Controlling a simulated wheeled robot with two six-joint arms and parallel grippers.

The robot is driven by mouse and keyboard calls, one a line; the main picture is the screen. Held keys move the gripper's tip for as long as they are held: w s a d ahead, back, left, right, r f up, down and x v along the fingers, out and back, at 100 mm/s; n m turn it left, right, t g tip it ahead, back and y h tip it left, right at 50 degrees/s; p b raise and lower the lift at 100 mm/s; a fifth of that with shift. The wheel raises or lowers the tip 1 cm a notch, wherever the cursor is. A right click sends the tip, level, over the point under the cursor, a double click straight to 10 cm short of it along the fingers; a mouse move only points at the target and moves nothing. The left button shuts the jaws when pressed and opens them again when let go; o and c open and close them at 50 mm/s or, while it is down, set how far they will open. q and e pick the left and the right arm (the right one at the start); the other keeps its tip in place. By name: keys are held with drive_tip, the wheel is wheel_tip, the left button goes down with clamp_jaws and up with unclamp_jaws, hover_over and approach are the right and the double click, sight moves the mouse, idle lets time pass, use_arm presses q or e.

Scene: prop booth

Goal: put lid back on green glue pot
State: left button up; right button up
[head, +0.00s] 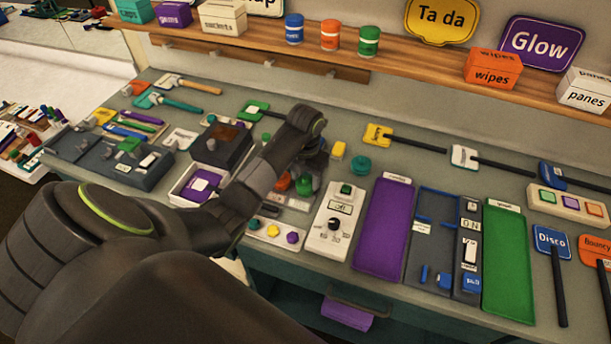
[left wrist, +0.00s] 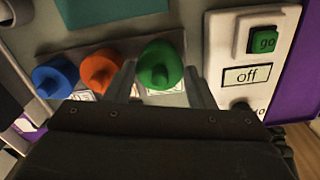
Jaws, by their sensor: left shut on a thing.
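My left gripper (left wrist: 165,85) has its two fingers on either side of a round green lid with a knob (left wrist: 160,62) and is shut on it. The green pot beneath is mostly hidden, so I cannot tell if the lid sits on it or just above. In the head view the green piece (head: 305,184) shows just below my left wrist. An orange knobbed lid (left wrist: 101,72) and a blue knobbed lid (left wrist: 56,77) stand in a row to its left. My right gripper is not in view.
A white control box with a green go button (left wrist: 262,41) stands close on the right; it also shows in the head view (head: 337,218). A loose teal-green round piece (head: 361,165) lies behind it. A purple tray (head: 385,228) is farther right. Tools lie at the left.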

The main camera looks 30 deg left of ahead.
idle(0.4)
use_arm(q)
drive_tip(key=o, duration=1)
drive_tip(key=shift+o, duration=0.4)
drive_tip(key=o, duration=0.4)
drive_tip(key=shift+r, duration=0.1)
drive_tip(key=shift+r+p, duration=2.6)
drive_tip(key=shift+r, duration=0.85)
